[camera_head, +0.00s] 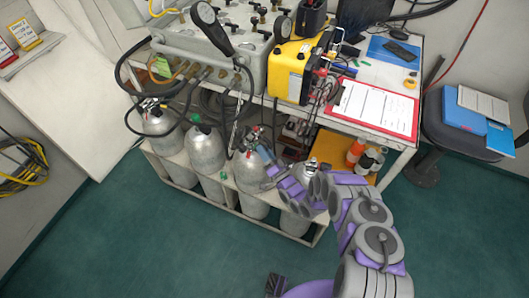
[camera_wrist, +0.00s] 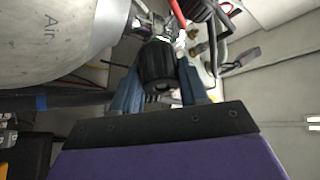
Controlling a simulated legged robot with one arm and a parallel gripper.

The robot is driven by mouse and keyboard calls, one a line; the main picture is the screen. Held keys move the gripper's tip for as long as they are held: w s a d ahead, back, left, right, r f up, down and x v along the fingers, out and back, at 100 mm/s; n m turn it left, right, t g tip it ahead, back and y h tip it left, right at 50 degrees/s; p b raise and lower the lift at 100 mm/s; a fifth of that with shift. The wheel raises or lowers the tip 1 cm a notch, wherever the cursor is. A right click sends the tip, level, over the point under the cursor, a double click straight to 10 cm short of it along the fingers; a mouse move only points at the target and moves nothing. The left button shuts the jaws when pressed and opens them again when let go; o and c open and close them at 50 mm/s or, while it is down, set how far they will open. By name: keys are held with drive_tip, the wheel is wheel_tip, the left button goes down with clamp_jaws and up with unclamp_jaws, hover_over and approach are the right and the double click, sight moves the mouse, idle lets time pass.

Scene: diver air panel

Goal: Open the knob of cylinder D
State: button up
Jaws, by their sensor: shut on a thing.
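Several grey air cylinders stand in a row in a low rack. No letter shows, so I cannot tell which is D. My gripper (camera_head: 264,154) reaches in from the right beside the neck of the third cylinder from the left (camera_head: 249,174). In the wrist view, its blue fingers (camera_wrist: 160,82) are on both sides of a black ribbed knob (camera_wrist: 158,65), shut on it. A cylinder (camera_wrist: 45,40) marked "Air" lies across the upper left of that view. The rightmost cylinder (camera_head: 309,172) is partly hidden by my arm.
The rack frame (camera_head: 180,184) runs along the green floor. Black hoses hang from the grey panel (camera_head: 215,55) above the cylinders. A yellow case (camera_head: 290,72) and a red clipboard (camera_head: 371,108) are on the table. A stool (camera_head: 450,125) stands at right. The front floor is clear.

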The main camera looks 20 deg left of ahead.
drive_tip(key=shift+f, duration=0.3)
drive_tip(key=o, duration=0.9)
drive_tip(key=shift+c, duration=0.2)
drive_tip(key=shift+o, duration=1)
drive_tip(key=shift+r, duration=0.15)
